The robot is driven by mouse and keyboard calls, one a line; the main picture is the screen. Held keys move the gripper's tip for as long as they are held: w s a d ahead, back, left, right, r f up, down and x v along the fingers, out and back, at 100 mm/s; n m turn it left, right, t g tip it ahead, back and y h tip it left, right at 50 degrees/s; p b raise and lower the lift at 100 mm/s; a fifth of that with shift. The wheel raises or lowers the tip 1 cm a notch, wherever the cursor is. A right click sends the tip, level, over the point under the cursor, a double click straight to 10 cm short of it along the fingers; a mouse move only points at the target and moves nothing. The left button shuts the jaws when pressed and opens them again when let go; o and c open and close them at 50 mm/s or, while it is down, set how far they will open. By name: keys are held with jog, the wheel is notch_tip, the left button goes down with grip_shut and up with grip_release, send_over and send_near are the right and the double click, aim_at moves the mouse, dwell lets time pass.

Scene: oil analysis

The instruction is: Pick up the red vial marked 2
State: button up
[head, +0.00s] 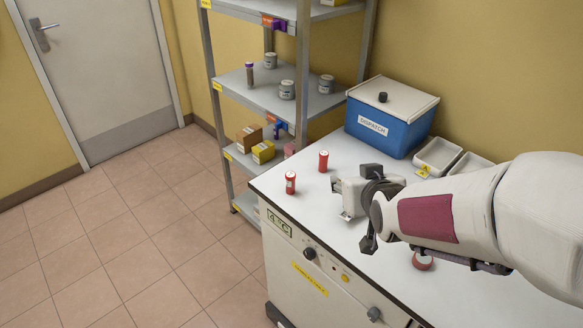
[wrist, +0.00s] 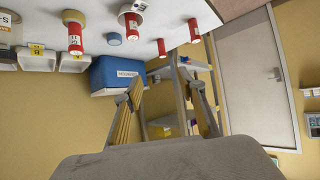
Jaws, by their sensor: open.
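Two red vials stand upright on the white bench top in the head view, one nearer the front edge (head: 290,182) and one farther back (head: 323,161). Part of another red thing (head: 422,262) shows beneath my arm.
Behind are a blue box (head: 385,130) with a white lid and white trays (head: 437,154). A metal shelf (head: 262,95) with jars and boxes stands past the bench. A blue round cap (wrist: 115,39) shows between vials.

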jog(key=w+a+f+n+t+y, duration=0.1)
jog(key=w+a+f+t+y, duration=0.1)
jog(key=w+a+f, duration=0.5)
jog(key=t+y, duration=0.1)
jog(key=t, duration=0.2)
send_near(292, 178)
jog(key=w, duration=0.1)
jog(key=w+d+r, duration=0.1)
jog(key=shift+w+d+n, duration=0.1)
jog(key=shift+w+n, duration=0.3)
jog(key=shift+s+a+f+t+y, duration=0.25)
jog(key=shift+a+f+y, duration=0.1)
jog(key=shift+f, duration=0.15)
jog(key=shift+s+a+f+t+y, duration=0.25)
jog(key=shift+a+f, duration=0.05)
jog(key=shift+f, duration=0.2)
jog(key=shift+x, duration=1.3)
jog(key=shift+w, duration=0.15)
jog(key=shift+x, duration=2.5)
